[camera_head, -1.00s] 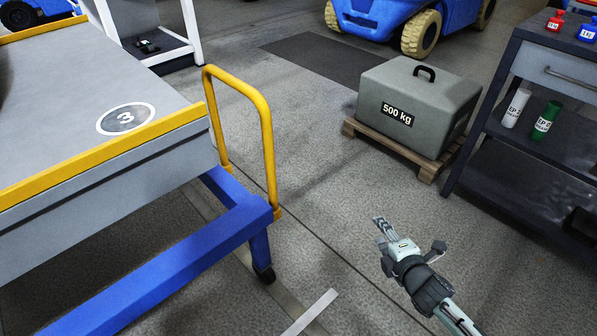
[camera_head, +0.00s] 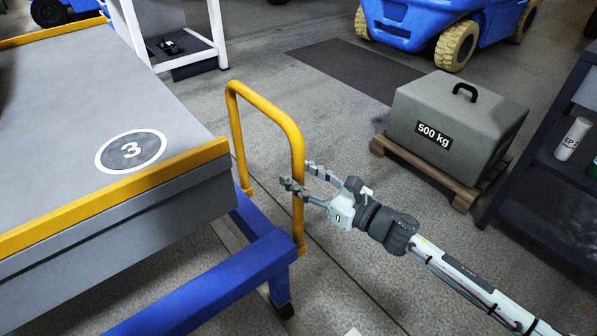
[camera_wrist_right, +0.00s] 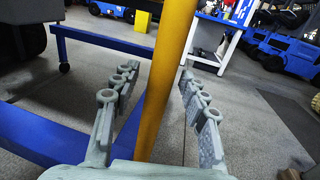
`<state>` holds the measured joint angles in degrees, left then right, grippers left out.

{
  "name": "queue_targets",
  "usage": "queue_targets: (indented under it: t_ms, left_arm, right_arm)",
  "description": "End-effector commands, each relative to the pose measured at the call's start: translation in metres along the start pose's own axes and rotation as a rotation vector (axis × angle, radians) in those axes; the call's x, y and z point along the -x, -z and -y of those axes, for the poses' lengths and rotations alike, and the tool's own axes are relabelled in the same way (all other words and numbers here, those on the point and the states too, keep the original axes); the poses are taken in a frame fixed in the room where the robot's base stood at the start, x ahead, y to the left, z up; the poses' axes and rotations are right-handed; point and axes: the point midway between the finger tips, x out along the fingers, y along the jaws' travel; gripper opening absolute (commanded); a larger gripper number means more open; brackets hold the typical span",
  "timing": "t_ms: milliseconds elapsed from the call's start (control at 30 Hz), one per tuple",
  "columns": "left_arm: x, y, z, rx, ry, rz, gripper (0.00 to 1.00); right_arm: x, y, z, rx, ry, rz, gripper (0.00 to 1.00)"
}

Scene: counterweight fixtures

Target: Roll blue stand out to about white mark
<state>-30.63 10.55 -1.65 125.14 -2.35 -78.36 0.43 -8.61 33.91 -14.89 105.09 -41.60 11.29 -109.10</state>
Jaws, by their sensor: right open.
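The blue stand (camera_head: 245,265) is a low frame with a caster (camera_head: 283,306) and an upright yellow handle (camera_head: 298,205). It stands beside the grey table marked 3. My right gripper (camera_head: 298,177) is open at the handle's near post. In the right wrist view the yellow post (camera_wrist_right: 165,80) stands between the spread fingers (camera_wrist_right: 159,72), with gaps showing on both sides. A tip of the white mark (camera_head: 352,332) shows on the floor at the bottom edge; most of it is out of frame. My left gripper is not in view.
The grey table (camera_head: 75,110) with a yellow edge fills the left. A 500 kg weight (camera_head: 455,120) sits on a wooden pallet (camera_head: 450,185) at right. A dark shelf unit (camera_head: 560,100) stands at the right edge. The floor right of the handle is open.

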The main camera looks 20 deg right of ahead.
Motion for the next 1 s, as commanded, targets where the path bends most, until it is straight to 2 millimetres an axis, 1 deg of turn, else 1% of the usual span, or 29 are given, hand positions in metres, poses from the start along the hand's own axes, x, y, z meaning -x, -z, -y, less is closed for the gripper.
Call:
queue_targets:
  t_ms: [100, 333, 367, 700, 1000]
  left_arm:
    - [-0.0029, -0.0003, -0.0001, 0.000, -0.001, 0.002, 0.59]
    - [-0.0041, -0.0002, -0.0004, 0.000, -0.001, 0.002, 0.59]
    - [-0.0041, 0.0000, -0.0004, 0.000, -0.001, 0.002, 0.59]
    - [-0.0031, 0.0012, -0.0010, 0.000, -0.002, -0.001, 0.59]
    - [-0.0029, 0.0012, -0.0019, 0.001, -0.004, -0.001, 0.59]
  right_arm:
    - [-0.0058, 0.0003, 0.0000, -0.001, 0.001, -0.001, 0.44]
    - [-0.0064, 0.0006, 0.0001, -0.002, 0.001, -0.001, 0.44]
    - [-0.0063, 0.0006, 0.0001, -0.002, 0.001, -0.001, 0.42]
    - [-0.0061, 0.0005, 0.0001, -0.002, 0.001, -0.001, 0.00]
    - [-0.0060, 0.0005, 0.0000, -0.002, 0.001, -0.001, 0.00]
